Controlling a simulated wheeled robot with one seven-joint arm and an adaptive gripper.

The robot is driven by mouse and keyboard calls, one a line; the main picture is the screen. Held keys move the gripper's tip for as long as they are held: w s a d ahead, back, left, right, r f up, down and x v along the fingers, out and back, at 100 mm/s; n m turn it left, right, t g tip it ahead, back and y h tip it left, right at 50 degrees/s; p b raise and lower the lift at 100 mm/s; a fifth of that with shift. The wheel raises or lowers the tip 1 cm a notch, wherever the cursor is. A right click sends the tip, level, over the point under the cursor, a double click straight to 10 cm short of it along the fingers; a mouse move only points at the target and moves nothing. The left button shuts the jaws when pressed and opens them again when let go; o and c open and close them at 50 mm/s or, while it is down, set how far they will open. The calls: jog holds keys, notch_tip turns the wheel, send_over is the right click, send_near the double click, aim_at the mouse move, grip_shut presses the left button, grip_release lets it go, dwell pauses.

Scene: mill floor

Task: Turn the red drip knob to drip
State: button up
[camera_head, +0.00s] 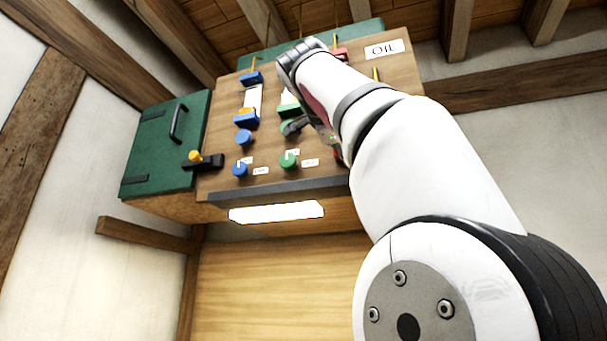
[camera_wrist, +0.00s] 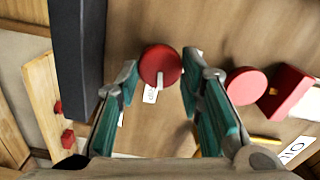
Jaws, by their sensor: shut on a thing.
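The red drip knob (camera_wrist: 162,64) is a round red disc on the wooden panel, seen in the wrist view between the two teal fingers of my gripper (camera_wrist: 160,80). The fingers are shut on its sides. A pale pointer line on the knob points down in the picture, toward a small white label (camera_wrist: 150,95).
A second red knob (camera_wrist: 245,86) and a red block (camera_wrist: 288,92) sit right of my gripper. In the head view, blue knobs (camera_head: 240,169), green knobs (camera_head: 288,160) and an OIL label (camera_head: 384,49) are on the panel. A green box (camera_head: 165,150) stands left.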

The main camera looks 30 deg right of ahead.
jog(key=shift+f+m, duration=0.1)
jog(key=shift+m, duration=1.1)
jog(key=o, duration=1.1)
jog(key=shift+o, duration=0.2)
jog(key=v, duration=1.2)
